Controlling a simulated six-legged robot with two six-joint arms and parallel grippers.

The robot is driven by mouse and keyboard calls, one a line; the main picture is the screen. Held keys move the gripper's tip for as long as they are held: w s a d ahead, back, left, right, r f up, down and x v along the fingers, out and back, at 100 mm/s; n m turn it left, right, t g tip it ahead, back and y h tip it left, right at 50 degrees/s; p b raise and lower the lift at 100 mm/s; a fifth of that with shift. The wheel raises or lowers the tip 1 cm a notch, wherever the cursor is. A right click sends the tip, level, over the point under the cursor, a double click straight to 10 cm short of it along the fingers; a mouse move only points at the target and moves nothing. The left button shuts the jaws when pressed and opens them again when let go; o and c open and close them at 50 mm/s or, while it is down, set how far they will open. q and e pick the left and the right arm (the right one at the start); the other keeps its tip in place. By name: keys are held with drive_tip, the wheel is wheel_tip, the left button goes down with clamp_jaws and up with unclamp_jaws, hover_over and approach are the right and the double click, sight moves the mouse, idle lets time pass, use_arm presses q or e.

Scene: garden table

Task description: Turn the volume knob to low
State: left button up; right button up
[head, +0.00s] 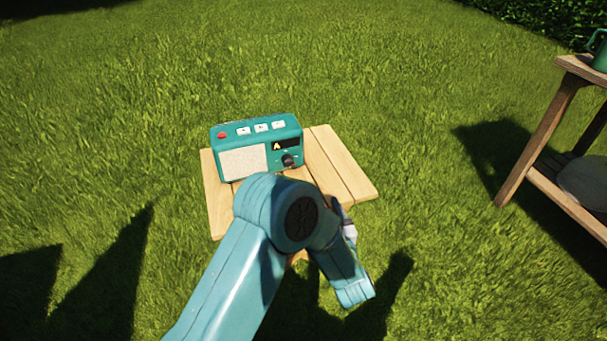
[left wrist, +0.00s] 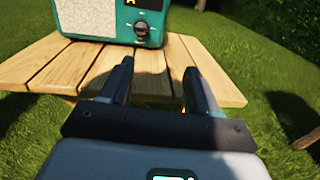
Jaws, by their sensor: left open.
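A teal radio (head: 222,141) stands on a small wooden table (head: 345,172), with a pale speaker grille on its front left. Its dark round volume knob (head: 289,161) sits at the lower right of the front, under a small display with an orange mark. The knob also shows at the top of the left wrist view (left wrist: 141,28); its setting is too small to read. My left gripper (left wrist: 160,78) is open and empty, its two fingers pointing toward the radio, short of the knob and apart from it. In the head view my arm hides most of the gripper. My right gripper is not in view.
The radio's top has a red button (head: 222,135) and several white buttons. A wooden shelf stand (head: 535,150) with a green can (head: 601,55) is at the right, well apart from the table. Open grass surrounds the table.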

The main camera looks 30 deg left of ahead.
sight(290, 164)
use_arm(q)
drive_tip(key=shift+n+g+y, duration=0.4)
drive_tip(key=shift+n+g, duration=0.1)
drive_tip(key=b+x, duration=0.1)
drive_tip(key=x, duration=0.5)
drive_tip(key=s+a+b+x, duration=0.1)
drive_tip(key=x, duration=0.5)
drive_tip(key=s+b+x, duration=0.1)
drive_tip(key=x, duration=0.4)
drive_tip(key=shift+w+a+f, duration=0.15)
drive_tip(key=shift+a, duration=0.2)
drive_tip(key=shift+w+a+f, duration=0.15)
drive_tip(key=shift+a, duration=0.2)
drive_tip(key=shift+w+a+r+b, duration=0.1)
drive_tip(key=shift+w+a+b, duration=0.2)
drive_tip(key=shift+w+a, duration=0.05)
drive_tip(key=c, duration=1)
